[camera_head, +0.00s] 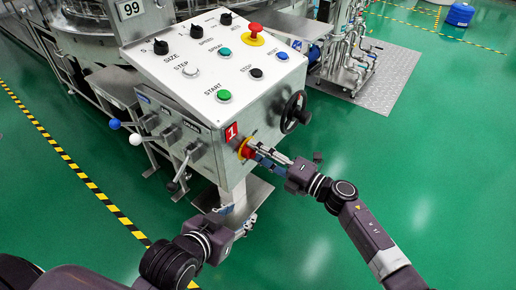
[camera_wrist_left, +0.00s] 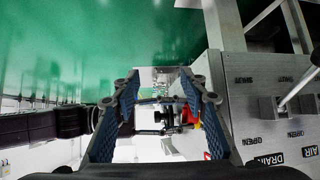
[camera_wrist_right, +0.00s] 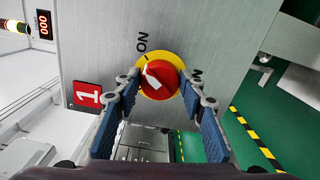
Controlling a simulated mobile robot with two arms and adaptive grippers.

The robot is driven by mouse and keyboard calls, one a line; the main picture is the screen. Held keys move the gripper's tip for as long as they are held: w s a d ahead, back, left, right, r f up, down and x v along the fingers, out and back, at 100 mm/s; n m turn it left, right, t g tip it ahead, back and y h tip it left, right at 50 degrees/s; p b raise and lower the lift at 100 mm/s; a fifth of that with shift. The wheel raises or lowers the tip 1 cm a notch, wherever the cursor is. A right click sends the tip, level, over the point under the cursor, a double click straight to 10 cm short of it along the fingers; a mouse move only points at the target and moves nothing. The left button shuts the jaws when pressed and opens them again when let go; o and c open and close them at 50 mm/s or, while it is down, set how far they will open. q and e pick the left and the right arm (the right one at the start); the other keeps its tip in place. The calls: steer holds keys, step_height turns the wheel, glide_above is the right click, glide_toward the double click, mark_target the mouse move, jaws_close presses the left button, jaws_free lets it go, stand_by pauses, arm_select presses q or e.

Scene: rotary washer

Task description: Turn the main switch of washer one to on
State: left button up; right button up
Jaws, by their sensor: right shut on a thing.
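The main switch (camera_head: 246,148) is a red rotary knob on a yellow disc, low on the console's front beside the red "1" plate (camera_head: 231,132). In the right wrist view the red knob (camera_wrist_right: 158,80) has a white pointer directed up and left, roughly towards the "ON" marking (camera_wrist_right: 142,42). A second marking on the right is partly hidden by a finger. My right gripper (camera_wrist_right: 162,88) has its fingers on both sides of the knob, shut on it. My left gripper (camera_head: 246,226) is lower, below the console; in the left wrist view (camera_wrist_left: 162,90) its fingers are apart with nothing held.
The console (camera_head: 215,65) has buttons and knobs on its sloped top. A black handwheel (camera_head: 295,111) sticks out right of the switch. Levers with blue and white balls (camera_head: 136,139) stick out on the left.

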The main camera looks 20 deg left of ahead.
arm_select(q)
steer(key=s+a+f+g+p, duration=0.1)
steer(key=s+a+f+g, duration=0.1)
steer(key=s, duration=0.4)
step_height(320, 180, down, 3)
steer(key=shift+s+a+r+g+y, duration=0.2)
steer(key=shift+s+g+y, duration=0.2)
steer(key=shift+g, duration=0.4)
arm_select(e)
steer(key=shift+f+m, duration=0.1)
steer(key=shift+m, duration=1)
arm_select(q)
steer(key=shift+w, duration=0.1)
arm_select(e)
steer(key=o, duration=1.1)
steer(key=shift+o, duration=0.2)
steer(key=v, duration=1.2)
